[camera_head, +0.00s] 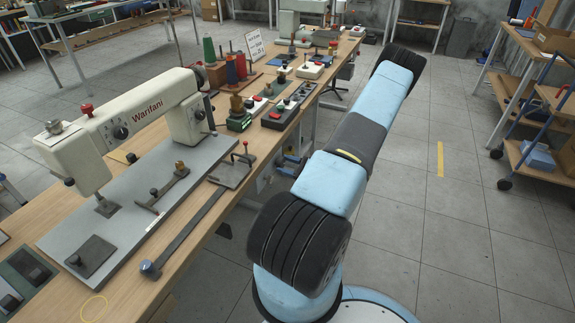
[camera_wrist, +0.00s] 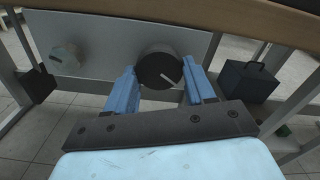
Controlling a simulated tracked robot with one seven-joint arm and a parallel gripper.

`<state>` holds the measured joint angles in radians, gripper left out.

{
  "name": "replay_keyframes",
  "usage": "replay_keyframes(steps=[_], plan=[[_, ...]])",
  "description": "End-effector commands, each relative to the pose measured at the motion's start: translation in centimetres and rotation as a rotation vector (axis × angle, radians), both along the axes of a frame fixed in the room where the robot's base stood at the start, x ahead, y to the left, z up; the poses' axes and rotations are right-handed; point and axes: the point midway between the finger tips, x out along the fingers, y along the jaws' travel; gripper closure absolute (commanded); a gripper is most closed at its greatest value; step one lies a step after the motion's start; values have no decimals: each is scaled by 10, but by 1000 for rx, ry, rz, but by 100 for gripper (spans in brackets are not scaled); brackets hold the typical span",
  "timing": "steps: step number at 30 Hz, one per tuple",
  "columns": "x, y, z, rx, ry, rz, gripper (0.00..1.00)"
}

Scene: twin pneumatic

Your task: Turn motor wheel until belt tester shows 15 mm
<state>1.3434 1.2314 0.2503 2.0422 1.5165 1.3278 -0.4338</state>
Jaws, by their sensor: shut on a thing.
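In the wrist view, a round black wheel (camera_wrist: 157,69) with a white pointer line sits on a grey panel under the table edge. The line points toward the lower right. My gripper (camera_wrist: 160,84) has its two blue fingers on either side of the wheel, shut on it. A white sewing machine (camera_head: 135,115) marked "Warifani" stands on the bench. I cannot make out a belt tester or any reading in either view.
A smaller pale knob (camera_wrist: 67,58) is on the same panel, left of the wheel. The wooden table edge (camera_wrist: 160,18) runs just above.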

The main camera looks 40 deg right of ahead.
Motion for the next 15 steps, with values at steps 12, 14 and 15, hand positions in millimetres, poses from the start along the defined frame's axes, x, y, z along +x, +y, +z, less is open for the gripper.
replay_keyframes(steps=[12,14,15], plan=[[0,-3,0,-3,1,-6,24],[0,-3,0,-2,1,-5,20],[0,-2,0,-2,1,-4,20]])
